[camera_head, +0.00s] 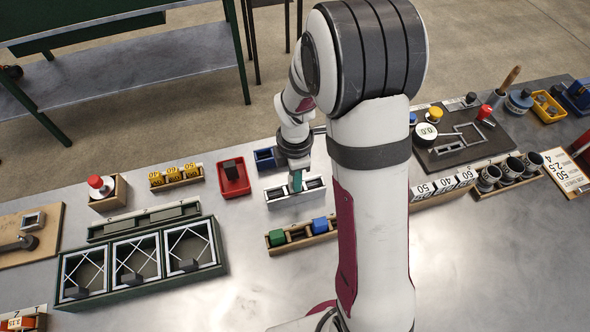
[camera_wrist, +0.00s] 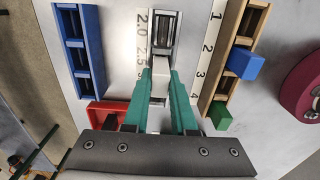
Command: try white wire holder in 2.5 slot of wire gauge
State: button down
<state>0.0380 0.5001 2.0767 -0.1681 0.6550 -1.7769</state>
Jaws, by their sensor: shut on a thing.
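My gripper (camera_wrist: 160,77) has teal fingers, shut on the white wire holder (camera_wrist: 160,66), a small pale block between the fingertips in the wrist view. The wire gauge (camera_wrist: 143,28) is a white body with dark openings, marked 2.0 and 2.5 along its left edge; the mark below is partly covered by my finger. The holder is over the lower part of the gauge, near the 2.5 mark. I cannot tell whether it touches or enters a slot. In the head view my gripper (camera_head: 296,181) is at the middle of the gauge (camera_head: 280,194), and the holder is hidden.
A wooden rack (camera_head: 274,247), numbered 1 to 4, holds a green block (camera_head: 277,237) and a blue block (camera_head: 320,225) close in front of the gauge. A blue tray (camera_head: 265,158) and red tray (camera_head: 233,178) stand behind and left.

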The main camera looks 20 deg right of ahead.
jog(key=c, duration=0.6)
grip_release()
jog(key=shift+c, duration=0.2)
jog(key=shift+r, duration=0.1)
notch_tip(320, 180, up, 16)
jog(key=shift+f, duration=0.2)
jog(key=s+a+m+y, duration=0.1)
jog(key=s+a+m, duration=0.1)
jog(key=s+m, duration=0.9)
jog(key=s+a+m, duration=0.2)
jog(key=s+m, duration=0.8)
jog(key=m, duration=0.2)
jog(key=shift+s+a+f+m+y, duration=0.15)
jog(key=shift+s+a+m+y, duration=0.15)
jog(key=shift+s+a+y, duration=0.1)
